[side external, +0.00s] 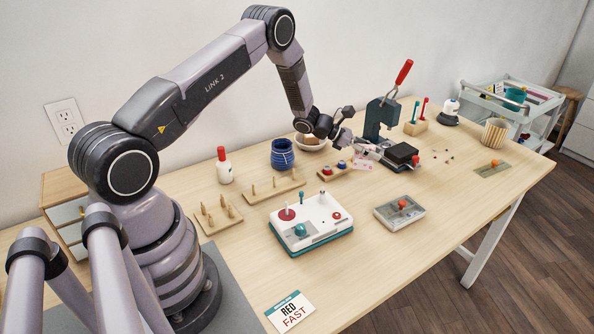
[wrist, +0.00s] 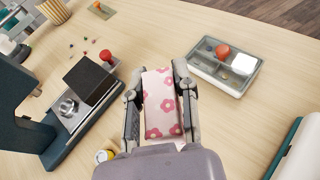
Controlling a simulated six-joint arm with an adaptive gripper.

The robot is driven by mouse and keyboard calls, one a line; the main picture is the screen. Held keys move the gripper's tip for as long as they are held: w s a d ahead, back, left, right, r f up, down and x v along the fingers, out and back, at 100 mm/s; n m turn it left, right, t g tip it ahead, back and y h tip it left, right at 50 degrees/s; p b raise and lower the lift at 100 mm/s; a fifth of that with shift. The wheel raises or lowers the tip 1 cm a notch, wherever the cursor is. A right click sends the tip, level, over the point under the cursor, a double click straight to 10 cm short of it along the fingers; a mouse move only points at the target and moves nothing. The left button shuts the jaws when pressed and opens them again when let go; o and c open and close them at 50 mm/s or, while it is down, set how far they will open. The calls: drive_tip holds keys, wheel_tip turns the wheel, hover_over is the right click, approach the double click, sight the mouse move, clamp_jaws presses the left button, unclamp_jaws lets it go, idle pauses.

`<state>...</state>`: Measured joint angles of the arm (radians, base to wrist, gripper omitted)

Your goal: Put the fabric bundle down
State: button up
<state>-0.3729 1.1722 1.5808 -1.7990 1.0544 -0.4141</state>
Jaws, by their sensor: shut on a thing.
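The fabric bundle (wrist: 161,108) is pink with darker pink flowers. In the wrist view it lies between the two fingers of my gripper (wrist: 158,75), which is shut on it. In the side view my gripper (side external: 362,146) is in front of the dark press, and a small pink part of the bundle (side external: 364,166) shows below it. I cannot tell whether the bundle touches the table.
The press (side external: 375,118) with a red lever stands close by my gripper. A grey tray (side external: 381,215) with an orange knob, a white-and-teal box (side external: 325,232), a peg board (side external: 262,194) and a blue jar (side external: 282,154) are around. Bare table (side external: 460,200) lies to the right.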

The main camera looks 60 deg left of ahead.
drive_tip(key=w+f, duration=0.1)
drive_tip(key=f, duration=0.1)
drive_tip(key=w+f, duration=0.2)
drive_tip(key=shift+w+a+f, duration=0.1)
drive_tip(key=shift+w+f, duration=0.1)
drive_tip(key=shift+w, duration=0.05)
drive_tip(key=shift+f, duration=1.4)
drive_tip(key=o, duration=0.8)
drive_tip(key=shift+f, duration=0.15)
drive_tip(key=shift+o, duration=0.2)
